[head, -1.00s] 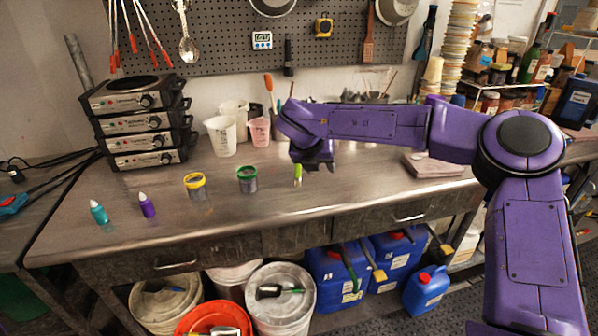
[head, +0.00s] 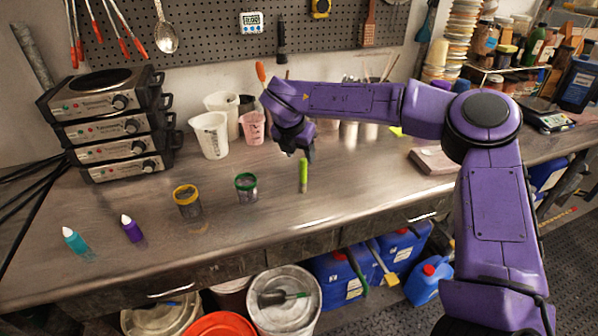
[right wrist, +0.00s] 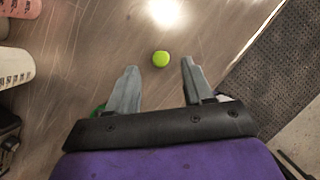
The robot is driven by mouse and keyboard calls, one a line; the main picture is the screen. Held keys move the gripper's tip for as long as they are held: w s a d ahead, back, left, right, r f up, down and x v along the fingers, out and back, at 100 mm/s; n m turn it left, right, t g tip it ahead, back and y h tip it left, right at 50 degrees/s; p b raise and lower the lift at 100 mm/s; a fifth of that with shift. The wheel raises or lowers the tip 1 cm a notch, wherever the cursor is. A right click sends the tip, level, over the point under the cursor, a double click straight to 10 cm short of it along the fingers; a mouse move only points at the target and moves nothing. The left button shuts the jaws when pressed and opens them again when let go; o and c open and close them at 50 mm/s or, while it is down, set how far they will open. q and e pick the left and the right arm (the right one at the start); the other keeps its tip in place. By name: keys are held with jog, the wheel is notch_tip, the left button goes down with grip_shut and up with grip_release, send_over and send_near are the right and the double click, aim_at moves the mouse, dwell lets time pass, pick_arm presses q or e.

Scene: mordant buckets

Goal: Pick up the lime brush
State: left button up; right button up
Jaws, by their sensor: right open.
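The lime brush (head: 303,176) shows as a slim lime stick standing upright on the metal bench, right of the green-rimmed jar. In the right wrist view its round lime end (right wrist: 161,59) faces the camera and appears between the fingertips. My right gripper (head: 301,153) is just above the brush's top, pointing down. In the right wrist view the jaws (right wrist: 159,65) are open and empty, with a gap on each side of the lime end. I cannot tell the exact height between them. My left gripper is not in view.
A green-rimmed jar (head: 246,189) and yellow-rimmed jar (head: 187,202) stand to the left. Beakers (head: 210,136) stand behind, and a pinkish block (head: 436,160) lies right. Bench around the brush is clear.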

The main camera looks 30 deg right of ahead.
aim_at(303, 159)
jog(key=p+x, duration=0.2)
jog(key=x, duration=0.4)
jog(key=shift+w+d+f, duration=0.15)
jog(key=shift+d+f, duration=0.1)
jog(key=shift+d, duration=0.05)
grip_shut()
